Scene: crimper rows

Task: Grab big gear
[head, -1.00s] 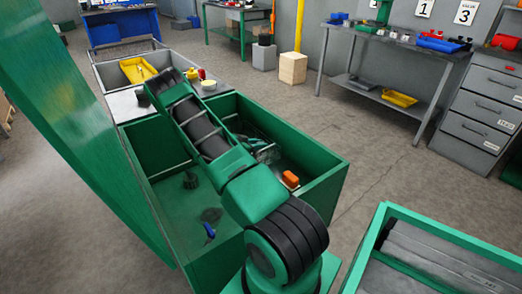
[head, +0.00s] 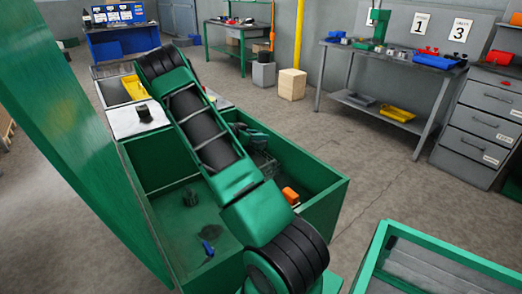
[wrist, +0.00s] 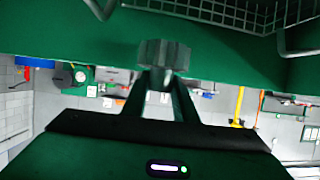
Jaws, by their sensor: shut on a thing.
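In the wrist view my gripper (wrist: 163,82) is shut on a dark grey toothed gear (wrist: 164,53), which sits at the fingertips. A black cylindrical piece (head: 144,112) stands on the pale surface behind the crate.
The crate also holds an orange item (head: 290,196), a blue item (head: 208,248) and a wire basket (head: 266,165). A yellow tray (head: 134,87) lies beyond it. A second green-rimmed crate (head: 440,257) is at lower right. Open floor lies to the right.

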